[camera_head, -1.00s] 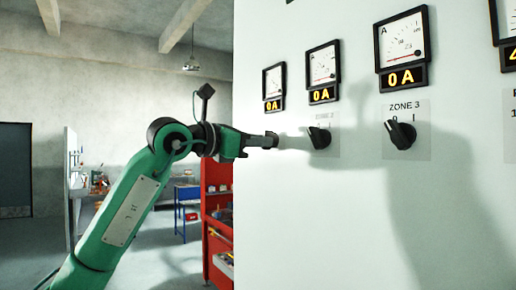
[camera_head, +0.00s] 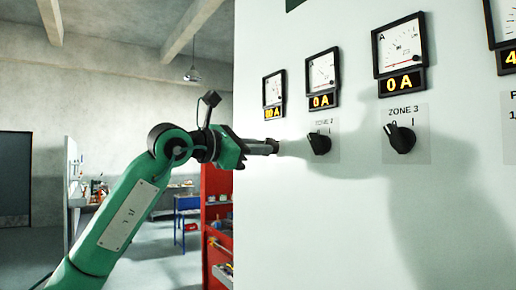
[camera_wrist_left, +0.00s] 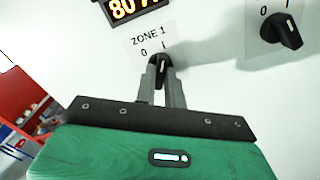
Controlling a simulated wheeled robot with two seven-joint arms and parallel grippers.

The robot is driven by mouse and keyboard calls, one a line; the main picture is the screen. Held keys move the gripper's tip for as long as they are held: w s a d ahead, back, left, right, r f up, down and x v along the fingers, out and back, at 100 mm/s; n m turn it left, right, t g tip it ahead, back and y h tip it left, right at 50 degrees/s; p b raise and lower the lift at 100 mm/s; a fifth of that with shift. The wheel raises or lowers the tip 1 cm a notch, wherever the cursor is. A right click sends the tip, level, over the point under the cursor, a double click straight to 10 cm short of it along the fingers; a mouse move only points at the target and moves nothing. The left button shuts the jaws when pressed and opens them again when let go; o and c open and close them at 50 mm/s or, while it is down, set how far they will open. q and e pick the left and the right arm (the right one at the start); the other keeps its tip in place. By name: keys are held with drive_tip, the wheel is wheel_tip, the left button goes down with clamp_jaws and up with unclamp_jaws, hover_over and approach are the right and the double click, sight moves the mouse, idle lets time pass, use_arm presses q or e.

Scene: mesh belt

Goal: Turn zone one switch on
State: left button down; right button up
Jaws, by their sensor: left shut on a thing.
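The zone one switch (camera_wrist_left: 162,66) is a black rotary knob under the "ZONE 1" label in the left wrist view. Its white mark points up, toward the I. My left gripper (camera_wrist_left: 163,80) is shut on this knob, one finger on each side. In the head view my left gripper (camera_head: 273,147) reaches the panel from the left and hides the knob. The display (camera_head: 273,113) above it reads about 80 A, and it also shows in the left wrist view (camera_wrist_left: 134,8). My right gripper is in neither view.
The zone 2 knob (camera_head: 320,144) and zone 3 knob (camera_head: 401,138) sit to the right on the white panel (camera_head: 330,230), below displays reading 0 A. A red shelf unit (camera_head: 217,225) stands behind, left of the panel's edge.

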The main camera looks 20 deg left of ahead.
use_arm(q)
drive_tip(key=c, duration=1.5)
unclamp_jaws()
drive_tip(key=b+v, duration=0.5)
drive_tip(key=v, duration=0.9)
drive_tip(key=shift+b, duration=0.4)
drive_tip(key=shift+w, duration=0.1)
